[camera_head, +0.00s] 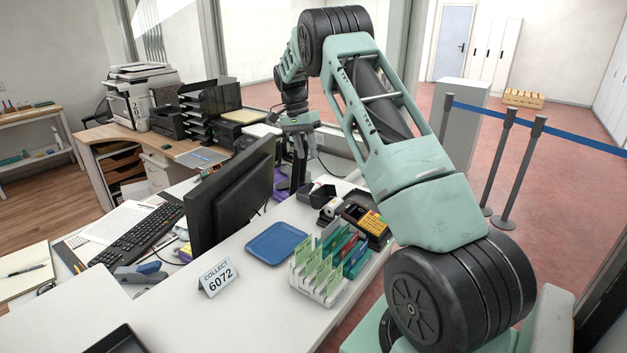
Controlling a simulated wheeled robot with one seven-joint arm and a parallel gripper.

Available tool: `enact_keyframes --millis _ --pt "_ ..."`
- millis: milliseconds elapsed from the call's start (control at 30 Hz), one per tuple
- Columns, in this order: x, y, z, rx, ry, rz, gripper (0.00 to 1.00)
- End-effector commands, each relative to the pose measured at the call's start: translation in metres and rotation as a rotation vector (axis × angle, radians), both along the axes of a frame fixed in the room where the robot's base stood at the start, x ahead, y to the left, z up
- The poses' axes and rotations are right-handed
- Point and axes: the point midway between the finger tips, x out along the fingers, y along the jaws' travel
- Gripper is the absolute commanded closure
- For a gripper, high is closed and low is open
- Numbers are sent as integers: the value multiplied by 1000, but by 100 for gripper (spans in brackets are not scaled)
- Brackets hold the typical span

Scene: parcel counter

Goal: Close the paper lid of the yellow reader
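The reader with the yellow keypad (372,221) lies on the counter, right of the middle, behind the card rack. Its body is dark. A white paper roll (331,207) shows at its far left end. A dark raised piece (318,194) stands beside the roll; it looks like the paper lid standing open, but it is small and I cannot be sure. My gripper (297,184) points down over the counter behind the monitor, to the left of the reader and apart from it.
A black monitor (232,198) stands left of my gripper. A white rack of green and red cards (318,290) stands in front of the reader. A purple item (281,187) lies near my gripper.

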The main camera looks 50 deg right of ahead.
Motion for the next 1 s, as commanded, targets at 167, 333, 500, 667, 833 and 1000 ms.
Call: enact_keyframes --millis 167,333,500,667,833,1000 --pt "-11 -1 -34 2 4 0 66" --pt "-19 -1 -66 3 3 1 66" --pt "-25 -2 -88 1 2 1 66" --pt "-27 -2 -98 0 0 1 66" --pt "-27 -2 -100 0 -1 2 66" --pt "-27 -2 -100 0 -1 2 80"
